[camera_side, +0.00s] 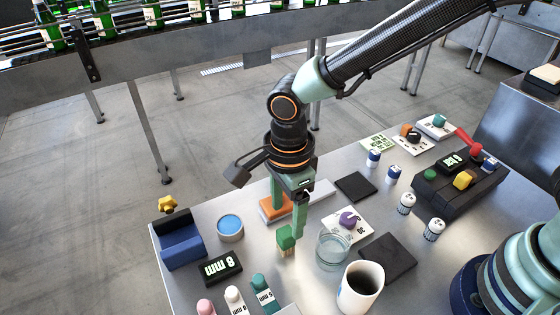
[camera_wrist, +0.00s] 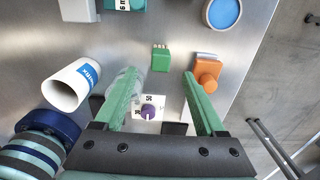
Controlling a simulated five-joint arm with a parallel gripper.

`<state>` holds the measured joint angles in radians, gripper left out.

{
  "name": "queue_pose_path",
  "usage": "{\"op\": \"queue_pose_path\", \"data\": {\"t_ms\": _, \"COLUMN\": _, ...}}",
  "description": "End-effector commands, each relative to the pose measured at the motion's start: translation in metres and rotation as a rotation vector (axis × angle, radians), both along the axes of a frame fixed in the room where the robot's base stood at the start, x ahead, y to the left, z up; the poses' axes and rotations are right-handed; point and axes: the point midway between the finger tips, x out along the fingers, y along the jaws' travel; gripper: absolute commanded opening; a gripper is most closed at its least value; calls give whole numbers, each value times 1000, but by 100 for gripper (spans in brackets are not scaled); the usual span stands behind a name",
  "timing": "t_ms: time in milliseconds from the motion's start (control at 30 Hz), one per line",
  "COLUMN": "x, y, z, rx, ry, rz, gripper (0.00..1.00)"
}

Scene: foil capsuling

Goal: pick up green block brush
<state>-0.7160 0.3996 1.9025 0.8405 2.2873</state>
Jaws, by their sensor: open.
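The green block brush (camera_side: 285,240) is a small green block with short pale bristles, standing on the metal table. It also shows in the wrist view (camera_wrist: 160,60), beyond the fingertips and in the gap between them. My gripper (camera_side: 288,220) has two green fingers pointing down and is open and empty. In the side view one fingertip is close beside the brush, partly overlapping it; I cannot tell whether they touch. In the wrist view my gripper (camera_wrist: 163,74) shows a wide gap between its fingers.
A glass beaker (camera_side: 333,250) and a white mug (camera_side: 360,287) stand right of the brush. An orange block (camera_side: 268,210) lies behind it, near my fingers. A blue-topped tin (camera_side: 230,227) and a black display (camera_side: 219,268) are to the left. A purple-knob card (camera_side: 348,222) is nearby.

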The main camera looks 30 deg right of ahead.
Motion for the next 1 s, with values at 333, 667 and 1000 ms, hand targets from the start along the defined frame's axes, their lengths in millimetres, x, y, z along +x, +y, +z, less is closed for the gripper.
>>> {"op": "queue_pose_path", "data": {"t_ms": 333, "x": 0, "y": 0, "z": -31, "rx": -2, "ry": 3, "rz": 1, "gripper": 72}}
{"op": "queue_pose_path", "data": {"t_ms": 667, "x": 1, "y": 0, "z": -69, "rx": 0, "ry": 0, "rz": 1, "gripper": 72}}
{"op": "queue_pose_path", "data": {"t_ms": 1000, "x": 1, "y": 0, "z": -70, "rx": 1, "ry": -1, "rz": 1, "gripper": 38}}
